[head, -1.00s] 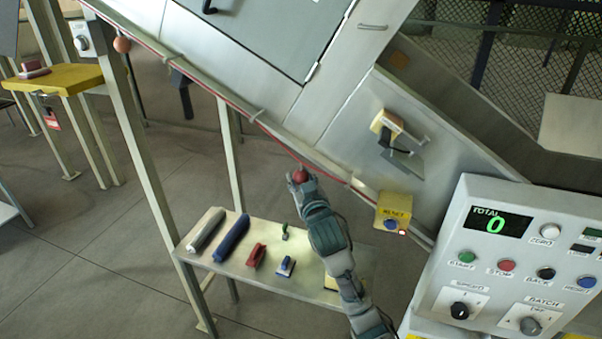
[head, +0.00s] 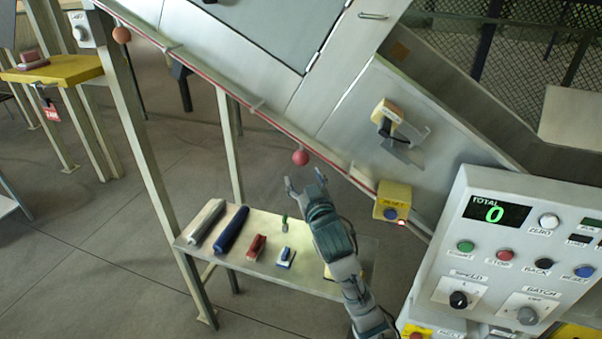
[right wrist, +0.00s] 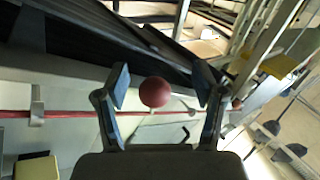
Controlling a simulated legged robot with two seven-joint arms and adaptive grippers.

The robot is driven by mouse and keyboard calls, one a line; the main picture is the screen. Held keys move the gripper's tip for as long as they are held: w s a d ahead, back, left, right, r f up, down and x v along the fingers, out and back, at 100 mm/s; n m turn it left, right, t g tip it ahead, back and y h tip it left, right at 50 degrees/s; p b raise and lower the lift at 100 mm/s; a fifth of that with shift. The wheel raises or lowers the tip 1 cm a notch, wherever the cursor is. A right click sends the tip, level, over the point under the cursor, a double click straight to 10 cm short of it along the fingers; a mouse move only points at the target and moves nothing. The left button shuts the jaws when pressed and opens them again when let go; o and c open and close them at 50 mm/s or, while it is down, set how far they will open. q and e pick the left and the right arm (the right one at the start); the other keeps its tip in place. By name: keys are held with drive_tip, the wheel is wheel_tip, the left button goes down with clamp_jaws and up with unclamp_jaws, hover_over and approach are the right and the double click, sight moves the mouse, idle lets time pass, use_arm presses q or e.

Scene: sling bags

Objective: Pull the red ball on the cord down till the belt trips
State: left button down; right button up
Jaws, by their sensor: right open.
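A red ball (head: 300,157) hangs at the red cord (head: 240,110) that runs slantwise along the machine's lower edge. A second, more orange ball (head: 121,34) hangs at the cord's upper left. My right gripper (head: 306,182) is open and empty just below the nearer ball, its fingers pointing up towards it. In the right wrist view the ball (right wrist: 154,92) shows between the two spread fingers, beyond or level with their tips; I cannot tell which. The yellow reset box (head: 393,202) at the cord's lower end has a blue button and a lit red lamp. My left gripper is not in view.
A control panel (head: 520,250) with a green "0" display stands at the right. A small shelf (head: 255,270) below the gripper holds rollers, a stapler-like red tool and other small items. A slanted leg (head: 150,170) stands left. Open floor lies at the left.

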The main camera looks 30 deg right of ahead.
drive_tip(key=v, duration=0.4)
drive_tip(key=shift+f, duration=0.1)
idle(0.3)
